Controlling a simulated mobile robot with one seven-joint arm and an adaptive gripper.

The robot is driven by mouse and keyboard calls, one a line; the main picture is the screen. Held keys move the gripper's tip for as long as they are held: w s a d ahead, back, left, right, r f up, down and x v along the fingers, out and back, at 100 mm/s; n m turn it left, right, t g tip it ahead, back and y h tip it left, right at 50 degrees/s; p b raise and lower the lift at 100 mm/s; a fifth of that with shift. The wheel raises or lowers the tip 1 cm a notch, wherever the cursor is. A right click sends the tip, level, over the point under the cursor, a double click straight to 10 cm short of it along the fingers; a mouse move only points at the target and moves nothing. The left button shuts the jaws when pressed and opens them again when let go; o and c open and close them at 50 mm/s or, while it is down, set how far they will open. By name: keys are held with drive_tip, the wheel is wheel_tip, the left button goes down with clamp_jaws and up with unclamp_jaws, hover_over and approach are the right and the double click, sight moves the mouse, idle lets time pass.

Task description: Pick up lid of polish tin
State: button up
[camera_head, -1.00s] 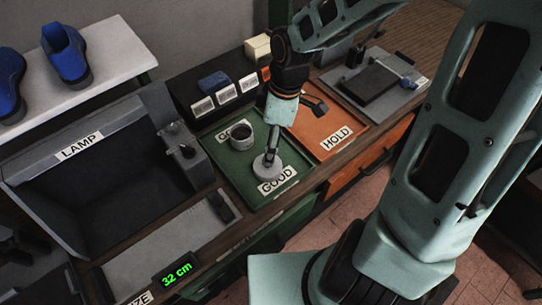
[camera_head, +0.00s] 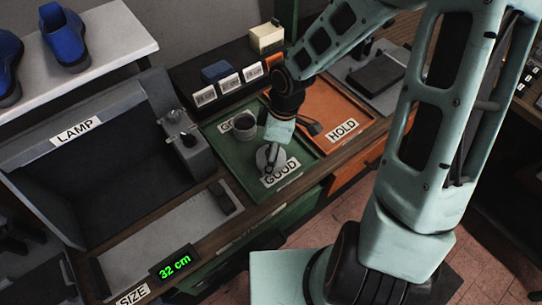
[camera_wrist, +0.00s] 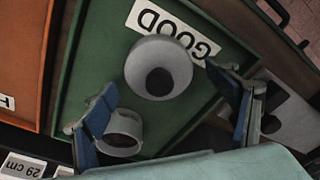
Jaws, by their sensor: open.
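The polish tin lid (camera_wrist: 142,62) is a pale grey round piece with a dark round middle. It lies on the green tray marked GOOD (camera_wrist: 95,50), beside the GOOD label. In the head view the lid (camera_head: 263,163) is partly hidden by my gripper (camera_head: 271,155). In the wrist view my gripper (camera_wrist: 162,82) is open, with one finger to each side of the lid and nothing held. The open grey tin (camera_wrist: 122,125), dark inside, stands on the same tray by the left finger. The tin also shows in the head view (camera_head: 244,125).
The orange HOLD tray (camera_head: 335,105) lies to the right of the green one. A dark rack (camera_head: 190,75) with labels stands behind. The grey lamp box (camera_head: 90,180) and the size plate with its 32 cm display (camera_head: 175,266) are to the left.

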drive_tip(key=c, duration=1)
drive_tip(key=shift+o, duration=0.2)
drive_tip(key=shift+r, duration=0.2)
